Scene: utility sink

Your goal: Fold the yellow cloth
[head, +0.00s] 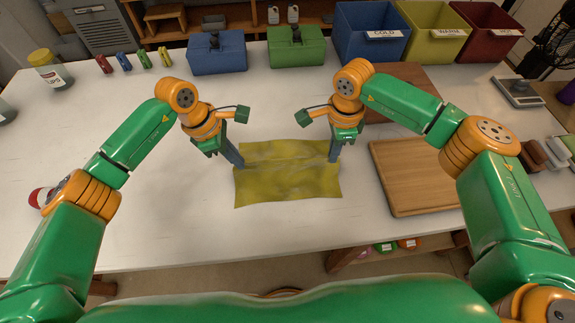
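The yellow cloth (287,186) lies on the white table in front of me. A nearly straight ridge or edge runs across it from side to side, with a narrower strip behind it and a wider part on the near side. My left gripper (238,162) points down at the left end of this line, its fingers close together on the cloth. My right gripper (333,159) points down at the right end in the same way, its fingers also close together. The cloth between the fingertips is too small to see clearly.
A wooden board (412,176) lies right of the cloth. Blue (217,54) and green (296,48) boxes stand behind, with blue (368,36), yellow (432,36) and red (488,36) bins at the back right. The table left of the cloth is mostly clear.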

